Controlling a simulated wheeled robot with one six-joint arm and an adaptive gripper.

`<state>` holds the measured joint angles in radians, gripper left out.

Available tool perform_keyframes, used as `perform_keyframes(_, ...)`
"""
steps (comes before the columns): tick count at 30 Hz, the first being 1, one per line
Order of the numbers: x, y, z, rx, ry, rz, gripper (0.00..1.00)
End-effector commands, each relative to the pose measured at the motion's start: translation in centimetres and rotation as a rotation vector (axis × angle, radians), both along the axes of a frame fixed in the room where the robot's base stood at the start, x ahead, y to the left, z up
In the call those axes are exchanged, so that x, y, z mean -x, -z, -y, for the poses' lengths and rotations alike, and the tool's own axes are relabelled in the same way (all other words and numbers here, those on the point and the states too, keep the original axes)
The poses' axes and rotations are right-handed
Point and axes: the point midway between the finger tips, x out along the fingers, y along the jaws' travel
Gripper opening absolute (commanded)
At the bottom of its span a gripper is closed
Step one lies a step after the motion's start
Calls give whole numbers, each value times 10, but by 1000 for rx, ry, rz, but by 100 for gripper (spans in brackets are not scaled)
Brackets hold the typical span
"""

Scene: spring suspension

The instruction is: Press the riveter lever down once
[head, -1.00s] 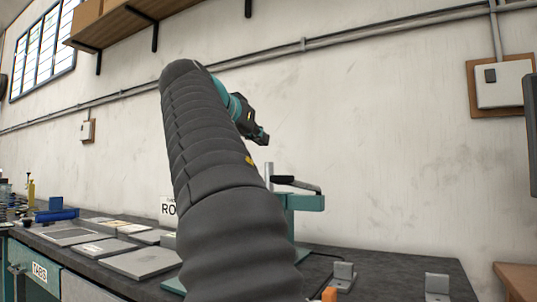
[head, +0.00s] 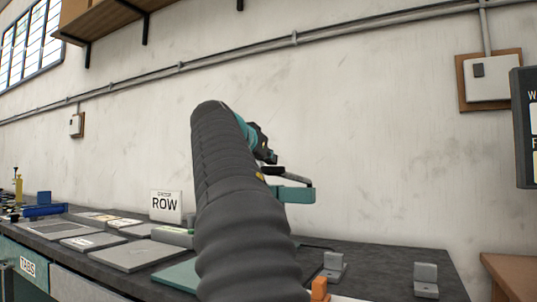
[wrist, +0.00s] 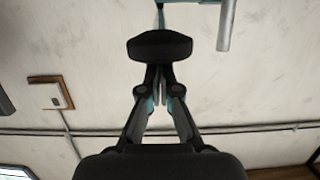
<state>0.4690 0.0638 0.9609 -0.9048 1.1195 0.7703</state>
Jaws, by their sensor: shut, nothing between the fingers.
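The riveter is a teal frame (head: 292,194) on a teal base plate (head: 180,275) on the bench; my arm hides much of its body. My gripper (head: 270,158) is shut and empty, close by the grip's left end. In the wrist view, the rounded black grip end (wrist: 160,45) lies just beyond the shut fingertips (wrist: 158,72), covering their tips. I cannot tell whether they touch. A grey rod (wrist: 226,25) and a teal edge of the riveter show at the top there.
Flat grey trays (head: 130,255) and a sign reading ROW (head: 166,205) stand on the bench to the left. Small grey brackets (head: 426,280) and an orange piece (head: 319,287) are at the right.

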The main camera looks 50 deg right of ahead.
Motion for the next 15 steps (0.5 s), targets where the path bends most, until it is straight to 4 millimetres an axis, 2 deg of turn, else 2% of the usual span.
perform_keyframes(10, 0, 1, 0, 0, 0, 0, 0)
perform_keyframes(15, 1, 12, -3, 0, -1, 0, 0)
